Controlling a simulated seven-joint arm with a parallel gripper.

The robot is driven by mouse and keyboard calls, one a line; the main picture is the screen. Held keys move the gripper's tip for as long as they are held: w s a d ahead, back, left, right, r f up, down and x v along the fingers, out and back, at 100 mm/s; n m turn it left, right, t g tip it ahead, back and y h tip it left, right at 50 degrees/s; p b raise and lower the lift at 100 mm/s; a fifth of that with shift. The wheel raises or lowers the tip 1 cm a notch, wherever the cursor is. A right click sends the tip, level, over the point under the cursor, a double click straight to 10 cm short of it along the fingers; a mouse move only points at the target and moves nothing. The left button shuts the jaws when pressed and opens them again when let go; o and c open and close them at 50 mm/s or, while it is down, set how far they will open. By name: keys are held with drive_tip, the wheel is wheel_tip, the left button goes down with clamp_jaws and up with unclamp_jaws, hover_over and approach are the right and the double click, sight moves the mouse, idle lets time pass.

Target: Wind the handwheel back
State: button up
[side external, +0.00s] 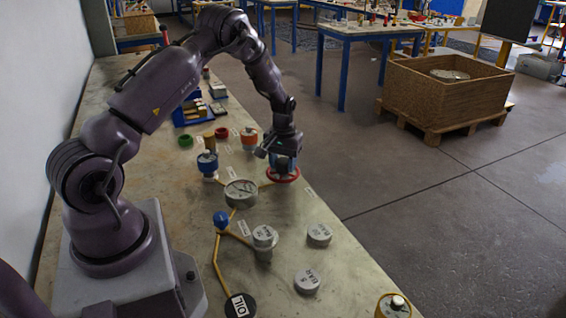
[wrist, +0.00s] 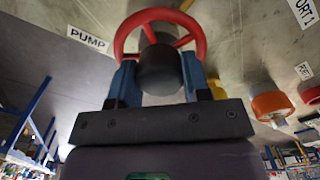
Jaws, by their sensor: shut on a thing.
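The red handwheel (side external: 283,174) sits on a fitting on the bench at the right edge of the pipe run. In the wrist view the red handwheel (wrist: 199,38) shows as a spoked ring around a dark grey hub (wrist: 160,70). My gripper (side external: 283,160) points down over the handwheel. In the wrist view the blue fingers of my gripper (wrist: 160,78) stand on both sides of the hub, close against it, at the wheel's near side. The fingers look shut on the handwheel's hub. The exact contact is partly hidden.
A round gauge (side external: 240,193) and a blue-topped vessel (side external: 207,163) stand left of the wheel. An orange vessel (side external: 249,138) stands behind it. Grey lids (side external: 319,234) lie nearer the camera. The bench's right edge is close to the wheel. A PUMP label (wrist: 87,39) lies beside it.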

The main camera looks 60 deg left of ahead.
sight(283, 160)
drive_tip(key=shift+n, duration=0.4)
drive_tip(key=o, duration=0.9)
wheel_tip(283, 160, up, 13)
drive_tip(key=shift+r, duration=0.1)
idle(0.4)
